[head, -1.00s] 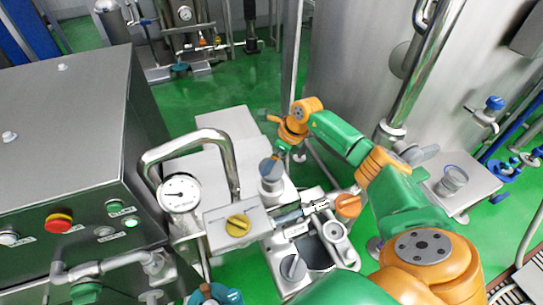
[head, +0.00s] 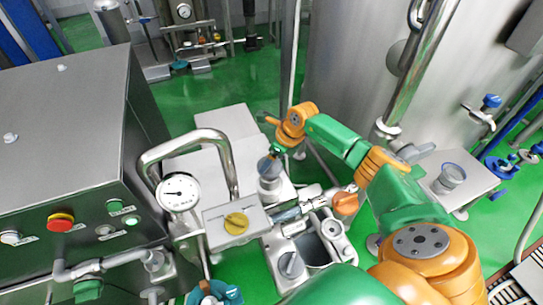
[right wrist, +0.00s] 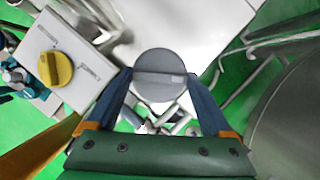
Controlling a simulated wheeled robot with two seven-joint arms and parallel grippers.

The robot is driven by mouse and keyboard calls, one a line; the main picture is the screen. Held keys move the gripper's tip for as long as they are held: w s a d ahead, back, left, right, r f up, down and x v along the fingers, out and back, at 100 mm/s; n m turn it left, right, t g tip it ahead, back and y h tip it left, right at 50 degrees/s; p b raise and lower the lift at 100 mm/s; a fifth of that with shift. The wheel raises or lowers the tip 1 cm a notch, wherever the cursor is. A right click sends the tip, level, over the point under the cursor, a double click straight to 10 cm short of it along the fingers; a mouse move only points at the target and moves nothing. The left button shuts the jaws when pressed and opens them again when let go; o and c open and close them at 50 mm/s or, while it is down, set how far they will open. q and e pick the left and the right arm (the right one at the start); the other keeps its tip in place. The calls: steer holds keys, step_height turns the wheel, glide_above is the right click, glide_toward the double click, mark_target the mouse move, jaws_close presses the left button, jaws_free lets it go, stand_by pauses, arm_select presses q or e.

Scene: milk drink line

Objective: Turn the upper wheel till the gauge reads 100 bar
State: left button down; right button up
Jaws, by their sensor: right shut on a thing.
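The upper wheel, a grey round knob with a raised bar (head: 268,168), sits on top of a pale metal block. In the right wrist view the wheel (right wrist: 160,82) lies between the two dark blue fingers of my right gripper (right wrist: 166,88). My right gripper in the head view (head: 274,155) comes down on it from above and is shut on it. The round white gauge (head: 178,193) stands on a pipe to the left. Its dark needle points roughly left; the figures are too small to read. My left gripper is not in view.
A yellow knob (head: 236,223) on a grey box, an orange knob (head: 345,203) and a lower grey knob (head: 291,265) are close by. A curved steel pipe (head: 190,138) arches left of the wheel. A steel cabinet (head: 65,120) stands left, a large tank (head: 350,80) right.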

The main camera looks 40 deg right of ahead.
mark_target(273, 173)
steer(key=shift+r+m+p, duration=0.25)
steer(key=shift+m+p, duration=0.25)
steer(key=shift+m, duration=0.2)
steer(key=shift+a+m+h+p, duration=0.15)
steer(key=shift+m+h+p, duration=0.5)
steer(key=shift+m, duration=0.55)
steer(key=shift+f+m+h, duration=0.1)
steer(key=shift+m+h, duration=0.55)
steer(key=shift+m, duration=0.95)
steer(key=shift+w+m, duration=0.1)
steer(key=shift+m, duration=0.2)
steer(key=o, duration=1.1)
steer(key=shift+o, duration=0.2)
steer(key=v, duration=0.7)
steer(key=shift+a+b, duration=0.15)
steer(key=shift+b, duration=0.15)
